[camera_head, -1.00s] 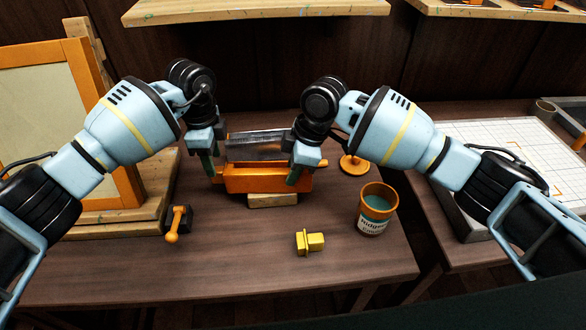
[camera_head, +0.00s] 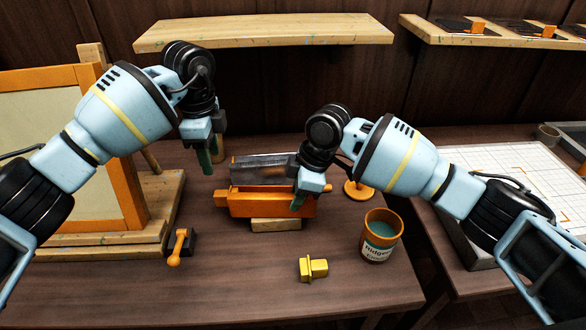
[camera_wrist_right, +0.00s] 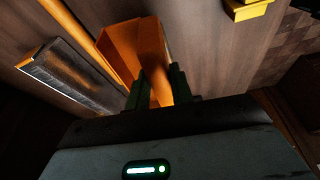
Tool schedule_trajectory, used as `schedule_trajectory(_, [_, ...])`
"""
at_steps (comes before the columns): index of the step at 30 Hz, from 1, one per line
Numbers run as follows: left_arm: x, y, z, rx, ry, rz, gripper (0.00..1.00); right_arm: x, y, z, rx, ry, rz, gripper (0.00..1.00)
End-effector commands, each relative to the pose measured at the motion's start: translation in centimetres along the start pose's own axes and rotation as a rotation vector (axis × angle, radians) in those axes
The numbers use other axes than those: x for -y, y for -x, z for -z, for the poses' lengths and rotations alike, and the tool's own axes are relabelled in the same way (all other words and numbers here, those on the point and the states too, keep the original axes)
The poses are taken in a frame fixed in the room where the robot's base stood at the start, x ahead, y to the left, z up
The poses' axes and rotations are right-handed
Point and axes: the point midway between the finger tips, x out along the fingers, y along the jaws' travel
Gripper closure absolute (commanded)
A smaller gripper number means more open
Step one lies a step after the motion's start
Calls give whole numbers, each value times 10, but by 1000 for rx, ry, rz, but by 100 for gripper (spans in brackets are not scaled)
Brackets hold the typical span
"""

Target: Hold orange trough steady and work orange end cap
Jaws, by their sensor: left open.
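The orange trough (camera_head: 272,205) lies lengthwise on a small wooden block on the table. An orange end piece, which looks like the end cap (camera_head: 221,198), shows at its left end. My left gripper (camera_head: 208,160) is open and empty, above and behind the left end, apart from the trough. My right gripper (camera_head: 298,200) is at the trough's right part. In the right wrist view, its green fingers (camera_wrist_right: 160,88) stand on both sides of orange trough material that fills the gap. The exact contact is dark and partly hidden.
A grey, shiny long piece (camera_head: 262,169) is just behind the trough. A yellow block (camera_head: 313,268) and an orange-rimmed pot (camera_head: 381,236) stand in front and to the right. An orange-handled crank (camera_head: 178,246) is at left. The front left table is clear.

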Motion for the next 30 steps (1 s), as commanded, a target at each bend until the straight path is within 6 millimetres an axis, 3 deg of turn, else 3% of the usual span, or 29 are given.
schedule_trajectory(1, [0, -2, 0, 0, 0, -2, 52, 1, -4, -2, 3, -1, 7, 71])
schedule_trajectory(5, [0, -1, 0, 0, 0, -2, 52, 1, -2, -1, 2, -1, 4, 54])
schedule_trajectory(17, [0, 0, 0, 0, 0, 0, 52, -1, 8, 0, -2, 0, -2, 53])
schedule_trajectory(30, [0, 0, 0, 0, 0, 0, 52, -1, 87, 0, -2, -1, -2, 53])
